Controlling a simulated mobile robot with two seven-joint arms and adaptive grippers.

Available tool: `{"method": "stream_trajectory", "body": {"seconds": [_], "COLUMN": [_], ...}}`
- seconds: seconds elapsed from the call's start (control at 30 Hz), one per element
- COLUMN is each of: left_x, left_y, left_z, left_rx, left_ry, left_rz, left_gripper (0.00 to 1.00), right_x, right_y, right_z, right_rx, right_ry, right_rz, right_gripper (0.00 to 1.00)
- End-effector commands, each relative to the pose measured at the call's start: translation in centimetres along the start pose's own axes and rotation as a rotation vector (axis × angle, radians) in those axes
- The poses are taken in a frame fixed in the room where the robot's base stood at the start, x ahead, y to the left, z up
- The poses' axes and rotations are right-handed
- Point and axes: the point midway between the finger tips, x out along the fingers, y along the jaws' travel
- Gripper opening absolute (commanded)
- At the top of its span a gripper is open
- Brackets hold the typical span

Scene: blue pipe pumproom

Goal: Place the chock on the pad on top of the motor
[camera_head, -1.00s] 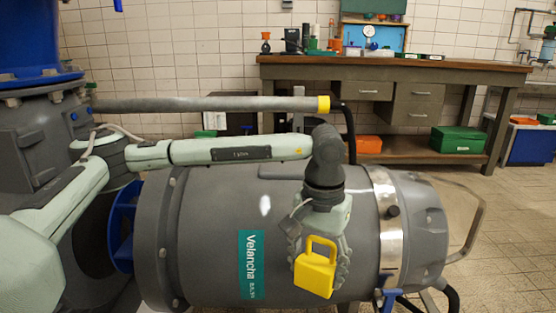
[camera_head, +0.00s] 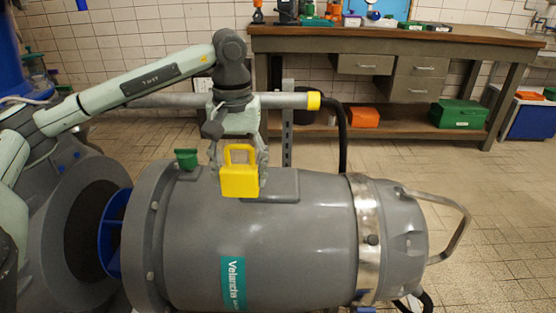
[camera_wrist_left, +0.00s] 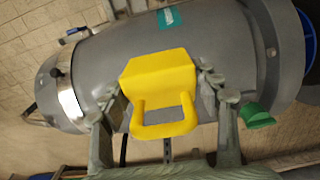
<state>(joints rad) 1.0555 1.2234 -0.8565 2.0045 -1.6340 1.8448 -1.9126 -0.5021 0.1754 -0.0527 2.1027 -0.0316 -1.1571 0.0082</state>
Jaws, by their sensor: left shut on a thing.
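The yellow chock (camera_head: 239,180), a block with a loop handle, is held by my left gripper (camera_head: 240,168), which is shut on it. In the left wrist view the chock (camera_wrist_left: 158,80) sits between the two fingers (camera_wrist_left: 165,100), handle toward the wrist. The grey motor (camera_head: 270,235) lies on its side below. The pad (camera_head: 284,187) is a flat grey plate on top of the motor, partly hidden behind the chock and fingers. The chock appears at the pad's left part; I cannot tell whether it touches it. My right gripper is not in view.
A green piece (camera_head: 186,158) stands on the motor left of the gripper. A grey pipe with a yellow end (camera_head: 313,101) and a black hose (camera_head: 343,135) are behind the motor. A workbench (camera_head: 390,42) stands at the back. The floor at right is clear.

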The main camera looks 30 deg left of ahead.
Motion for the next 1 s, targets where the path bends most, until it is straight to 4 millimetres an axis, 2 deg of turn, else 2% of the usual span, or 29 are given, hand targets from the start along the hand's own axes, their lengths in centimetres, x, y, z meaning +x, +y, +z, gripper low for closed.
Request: {"method": "stream_trajectory", "body": {"seconds": [0.03,0.1,0.23,0.7,0.83,1.0], "left_x": [-1.0,-1.3,-1.2,4.5,5.2,6.2], "left_y": [-0.5,-0.9,-1.0,1.1,1.4,1.3], "left_z": [-0.1,-0.1,-0.9,-10.1,-11.3,-11.6], "left_rx": [-0.014,-0.024,-0.034,-0.035,-0.033,-0.032], "left_ry": [0.000,0.000,-0.002,-0.001,0.000,-0.001], "left_rz": [0.000,0.000,0.002,0.002,0.003,0.000], "left_gripper": [0.17,0.17,0.17,0.17,0.17,0.17], "right_x": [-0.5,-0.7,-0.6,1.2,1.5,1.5], "right_y": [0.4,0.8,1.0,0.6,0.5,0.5], "right_z": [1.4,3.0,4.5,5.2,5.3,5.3], "right_rx": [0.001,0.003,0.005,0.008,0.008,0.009], "right_ry": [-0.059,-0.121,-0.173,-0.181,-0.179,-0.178], "right_rz": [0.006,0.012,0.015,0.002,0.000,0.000], "right_gripper": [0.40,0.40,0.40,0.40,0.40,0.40]}}
